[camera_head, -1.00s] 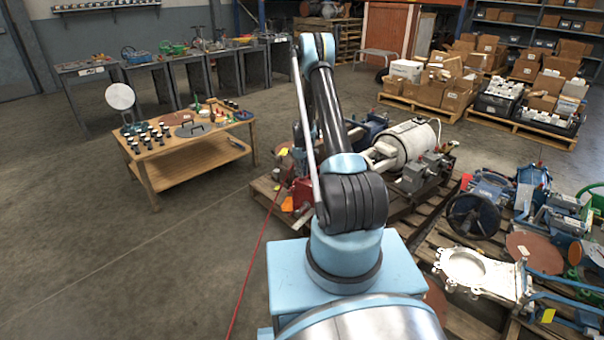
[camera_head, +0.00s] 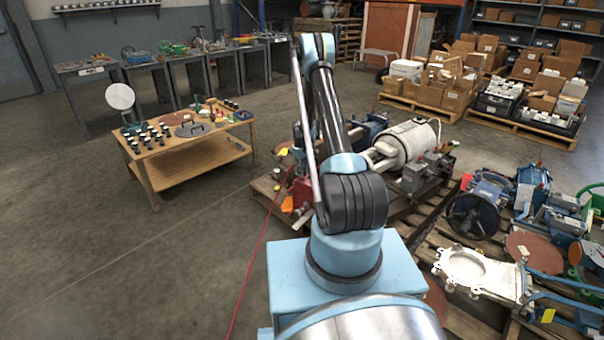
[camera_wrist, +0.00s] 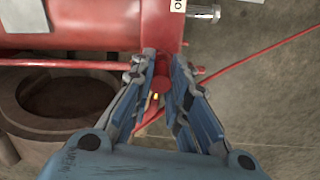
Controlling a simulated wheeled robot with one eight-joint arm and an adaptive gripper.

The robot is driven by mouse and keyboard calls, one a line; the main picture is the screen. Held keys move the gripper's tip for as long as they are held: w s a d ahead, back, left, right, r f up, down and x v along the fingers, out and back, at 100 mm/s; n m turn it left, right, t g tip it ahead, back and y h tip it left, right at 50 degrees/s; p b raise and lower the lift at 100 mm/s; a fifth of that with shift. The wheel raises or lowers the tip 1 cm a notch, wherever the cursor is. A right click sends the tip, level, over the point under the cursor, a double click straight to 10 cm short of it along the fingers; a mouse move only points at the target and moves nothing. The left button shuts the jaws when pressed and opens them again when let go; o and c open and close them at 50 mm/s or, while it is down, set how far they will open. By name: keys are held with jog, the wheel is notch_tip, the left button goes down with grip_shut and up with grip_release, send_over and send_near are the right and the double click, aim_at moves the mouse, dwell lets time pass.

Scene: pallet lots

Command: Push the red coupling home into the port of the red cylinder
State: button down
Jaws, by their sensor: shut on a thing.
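The red cylinder (camera_wrist: 85,22) lies across the top left of the wrist view, with a silver fitting (camera_wrist: 205,12) at its right end. It also shows in the head view (camera_head: 301,192), small and partly behind my arm. My gripper (camera_wrist: 163,72) is shut on the red coupling (camera_wrist: 162,84), whose round red end shows between the blue fingers. The fingertips are right at the cylinder's lower side near its right end. A small brassy spot shows below the coupling. The port is hidden, and I cannot tell how deep the coupling sits.
A red hose (camera_wrist: 262,52) runs right from beside the fingers; it trails over the floor in the head view (camera_head: 252,262). A rusty round ring (camera_wrist: 62,95) lies below the cylinder. Loaded pallets stand right, a wooden table (camera_head: 190,143) left. Open floor lies between.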

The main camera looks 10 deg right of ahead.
jog(key=shift+f, duration=0.5)
jog(key=c, duration=1.5)
grip_release()
jog(key=shift+o, duration=0.2)
jog(key=shift+r, duration=0.1)
notch_tip(320, 180, up, 12)
